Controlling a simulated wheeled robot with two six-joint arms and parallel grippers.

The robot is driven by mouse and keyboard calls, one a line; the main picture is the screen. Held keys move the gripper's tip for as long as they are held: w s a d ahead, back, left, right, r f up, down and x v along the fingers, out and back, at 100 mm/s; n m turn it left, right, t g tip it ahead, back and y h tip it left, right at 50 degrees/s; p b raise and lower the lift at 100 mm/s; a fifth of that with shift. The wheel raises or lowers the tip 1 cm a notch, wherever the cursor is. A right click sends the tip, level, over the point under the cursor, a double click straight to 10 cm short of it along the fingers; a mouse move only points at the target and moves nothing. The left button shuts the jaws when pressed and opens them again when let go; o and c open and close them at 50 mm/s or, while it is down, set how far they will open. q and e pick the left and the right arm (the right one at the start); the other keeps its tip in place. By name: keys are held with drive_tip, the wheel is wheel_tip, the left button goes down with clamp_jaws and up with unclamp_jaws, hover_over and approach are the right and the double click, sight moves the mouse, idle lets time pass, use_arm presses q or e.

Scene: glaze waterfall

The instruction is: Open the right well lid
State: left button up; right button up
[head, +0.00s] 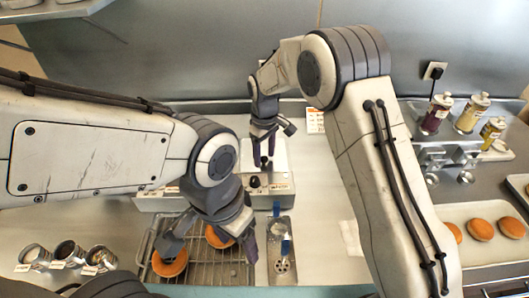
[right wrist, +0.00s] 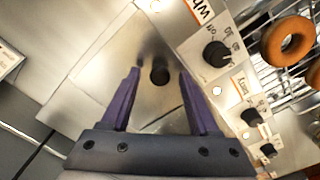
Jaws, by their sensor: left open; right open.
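A smooth metal lid with a black round knob lies under my right gripper (right wrist: 158,85). In the right wrist view the lid (right wrist: 110,75) fills the middle, and its knob (right wrist: 159,75) sits between the two purple fingers, which are open and spread around it. The picture does not show clearly whether they touch it. In the head view my right gripper (head: 264,155) points down over the lid (head: 290,150), partly hiding it. The lid looks closed on the glaze unit (head: 150,203). My left gripper (head: 212,242) is open and empty above the wire rack.
The wire rack (head: 205,275) holds orange-brown donuts (head: 170,264). Labelled dials (right wrist: 216,54) line the unit's front. A metal tray with blue-handled tools (head: 282,265) is beside the rack. Small cups (head: 68,252) stand at left. Jars (head: 436,113) and a donut tray (head: 470,210) are at right.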

clamp_jaws()
idle(1.4)
